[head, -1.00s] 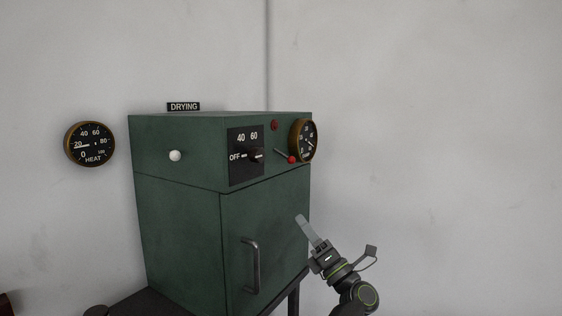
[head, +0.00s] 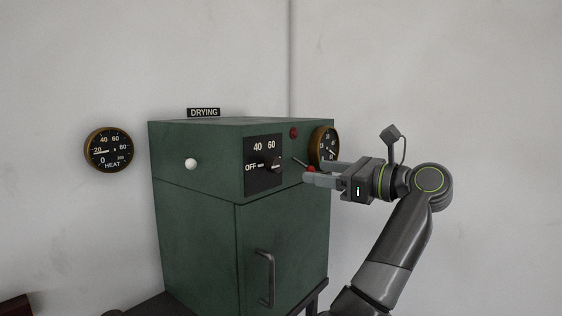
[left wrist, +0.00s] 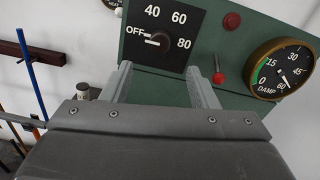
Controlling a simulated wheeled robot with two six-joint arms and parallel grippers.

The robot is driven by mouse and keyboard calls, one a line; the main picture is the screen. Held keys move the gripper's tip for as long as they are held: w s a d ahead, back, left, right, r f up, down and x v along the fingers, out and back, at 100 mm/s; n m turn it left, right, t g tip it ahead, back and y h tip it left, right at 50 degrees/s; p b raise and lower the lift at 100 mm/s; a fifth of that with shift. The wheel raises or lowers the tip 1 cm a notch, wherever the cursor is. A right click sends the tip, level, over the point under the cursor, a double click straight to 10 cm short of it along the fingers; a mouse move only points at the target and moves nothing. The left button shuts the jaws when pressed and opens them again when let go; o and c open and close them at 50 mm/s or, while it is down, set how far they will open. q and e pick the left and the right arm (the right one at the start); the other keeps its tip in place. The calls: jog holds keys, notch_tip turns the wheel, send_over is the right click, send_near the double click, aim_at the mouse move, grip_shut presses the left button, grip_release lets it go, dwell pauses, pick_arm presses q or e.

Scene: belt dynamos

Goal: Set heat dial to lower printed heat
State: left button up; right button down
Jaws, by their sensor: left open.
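The heat dial (head: 270,166) is a dark knob on a black plate marked OFF, 40 and 60, on the green cabinet's front. In the left wrist view the dial (left wrist: 158,43) also shows an 80 mark, and a pale line on the knob lies on its OFF side. My left gripper (head: 311,172) is open and empty, right of the dial and apart from it in the head view. In the left wrist view its fingers (left wrist: 160,80) are spread, with the dial ahead between and above them. My right gripper is not in view.
The green cabinet (head: 196,220) has a door handle (head: 266,278) and a white knob (head: 190,164). A red-tipped lever (left wrist: 218,77) and the DAMP gauge (left wrist: 281,70) are close right of the dial. The wall HEAT gauge (head: 109,150) reads near 20.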

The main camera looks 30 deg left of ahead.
aim_at(279, 166)
pick_arm(q)
jog(key=a+p, duration=0.1)
jog(key=a, duration=0.2)
jog(key=a+p, duration=0.1)
jog(key=a, duration=0.3)
jog(key=a+p, duration=0.1)
jog(key=a, duration=0.3)
jog(key=shift+w, duration=0.3)
jog(key=c, duration=1)
